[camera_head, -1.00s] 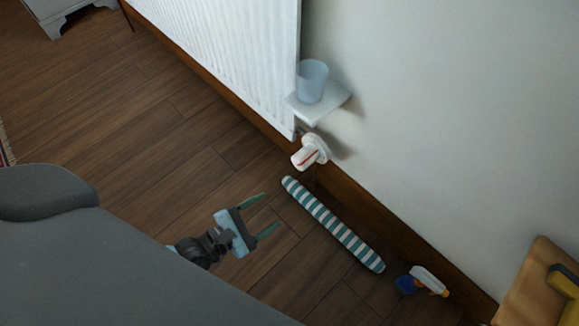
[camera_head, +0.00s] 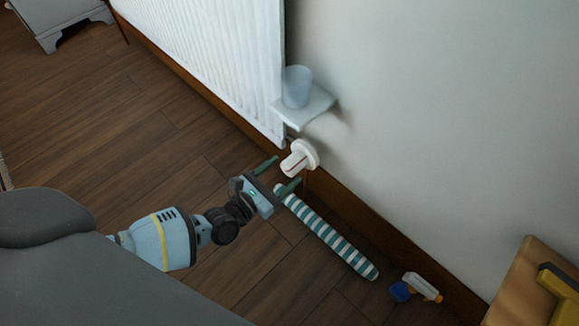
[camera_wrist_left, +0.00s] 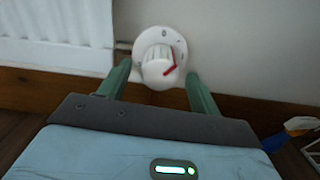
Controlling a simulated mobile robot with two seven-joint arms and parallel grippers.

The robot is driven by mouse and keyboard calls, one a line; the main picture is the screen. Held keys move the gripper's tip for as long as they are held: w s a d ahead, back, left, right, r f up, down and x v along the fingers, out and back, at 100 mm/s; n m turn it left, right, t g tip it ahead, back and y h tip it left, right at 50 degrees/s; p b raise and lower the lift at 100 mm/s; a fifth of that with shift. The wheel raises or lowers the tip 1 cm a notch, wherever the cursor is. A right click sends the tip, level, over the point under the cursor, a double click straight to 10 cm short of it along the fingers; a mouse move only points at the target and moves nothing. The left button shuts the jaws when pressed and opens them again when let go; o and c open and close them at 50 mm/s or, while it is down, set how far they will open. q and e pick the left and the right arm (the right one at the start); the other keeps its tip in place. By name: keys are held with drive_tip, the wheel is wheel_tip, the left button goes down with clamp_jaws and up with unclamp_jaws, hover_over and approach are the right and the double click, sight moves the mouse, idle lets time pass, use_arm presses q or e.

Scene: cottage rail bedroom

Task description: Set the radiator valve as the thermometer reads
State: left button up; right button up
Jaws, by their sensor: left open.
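The white radiator valve (camera_head: 298,160) sits at the lower right corner of the radiator (camera_head: 215,55) and has a red pointer line. In the left wrist view the valve (camera_wrist_left: 157,57) faces me, its red mark on the lower right of the knob; the dial marks are too small to read surely. My left gripper (camera_head: 283,173) is open, with its green fingertips on either side of the valve; I cannot tell whether they touch it. It also shows in the left wrist view (camera_wrist_left: 160,82). No thermometer is in view. My right gripper is not in view.
A small white shelf (camera_head: 318,104) holding a translucent cup (camera_head: 297,86) is just above the valve. A striped draught roll (camera_head: 335,238) and a spray bottle (camera_head: 422,287) lie on the floor along the wall. Wooden furniture (camera_head: 515,300) stands lower right.

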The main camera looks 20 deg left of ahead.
sight(285, 171)
use_arm(q)
drive_tip(key=shift+b+x, duration=0.4)
drive_tip(key=shift+x, duration=1.1)
drive_tip(key=c, duration=1)
